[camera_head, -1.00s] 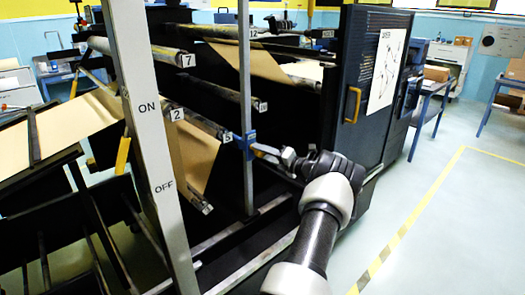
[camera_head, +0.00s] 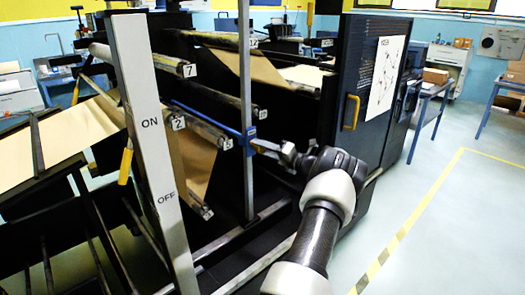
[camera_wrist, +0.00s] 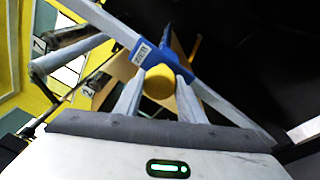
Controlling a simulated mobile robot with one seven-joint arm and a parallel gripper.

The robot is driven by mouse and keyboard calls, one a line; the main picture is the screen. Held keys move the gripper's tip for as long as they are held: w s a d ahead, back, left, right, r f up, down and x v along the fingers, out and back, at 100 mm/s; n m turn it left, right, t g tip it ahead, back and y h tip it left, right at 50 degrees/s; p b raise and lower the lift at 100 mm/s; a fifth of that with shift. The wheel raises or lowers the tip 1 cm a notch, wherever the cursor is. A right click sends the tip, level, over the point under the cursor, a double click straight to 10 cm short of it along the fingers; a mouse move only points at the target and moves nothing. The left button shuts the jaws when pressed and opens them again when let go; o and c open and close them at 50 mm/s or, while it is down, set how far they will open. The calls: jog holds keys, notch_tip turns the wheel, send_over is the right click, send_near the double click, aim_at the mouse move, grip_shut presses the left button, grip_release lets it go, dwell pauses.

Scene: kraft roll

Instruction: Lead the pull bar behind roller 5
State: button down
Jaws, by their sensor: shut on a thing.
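My gripper (camera_head: 258,146) is shut on the yellow knob (camera_wrist: 158,83) at the near end of a blue bar (camera_head: 208,120), which I take as the pull bar. Its blue end block (camera_wrist: 145,47) shows in the wrist view just beyond my fingertips (camera_wrist: 159,76). In the head view the bar runs back and left, close above a roller (camera_head: 209,132) whose tag is too blurred to read surely; it may be roller 5. The block overlaps a grey upright post (camera_head: 245,85); contact cannot be told. The bar's far end is hidden.
Brown paper (camera_head: 196,165) hangs below roller 2 (camera_head: 178,123), down to a lower tagged roller (camera_head: 201,208). Roller 7 (camera_head: 188,70) is above. A white ON/OFF post (camera_head: 150,140) stands in front. A dark cabinet (camera_head: 360,90) stands right.

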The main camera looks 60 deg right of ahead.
jog(key=shift+r, duration=0.1)
jog(key=w+a+r+p, duration=0.2)
jog(key=a+r+p, duration=0.9)
jog(key=r, duration=0.1)
jog(key=w+a+r+p, duration=0.3)
jog(key=a+r+p, duration=0.8)
jog(key=r, duration=0.2)
jog(key=shift+w, duration=0.15)
jog(key=shift+r, duration=0.15)
